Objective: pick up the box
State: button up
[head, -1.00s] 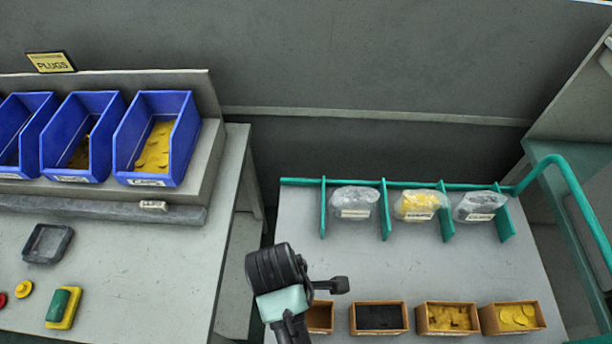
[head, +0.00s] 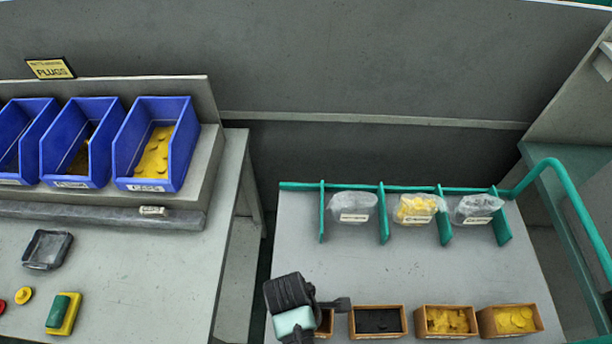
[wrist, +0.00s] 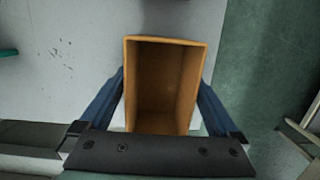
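The box (wrist: 165,85) is an orange-brown, open-topped container that looks empty inside. In the wrist view it lies between my gripper's two blue fingers, one along each side. My gripper (wrist: 162,88) is spread wide around it; whether the fingers touch its walls is hard to tell. In the head view the box (head: 327,324) is at the left end of a row of boxes on the grey table, mostly hidden behind my gripper (head: 291,303). The fingertips are hidden there.
Boxes of black parts (head: 378,321), yellow pieces (head: 446,321) and yellow discs (head: 510,320) stand to the right. Clear bags (head: 352,207) lie between green dividers at the table's back. Blue bins (head: 155,145) stand on the left bench. The table's middle is clear.

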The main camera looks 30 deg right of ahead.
jog(key=c, duration=1.1)
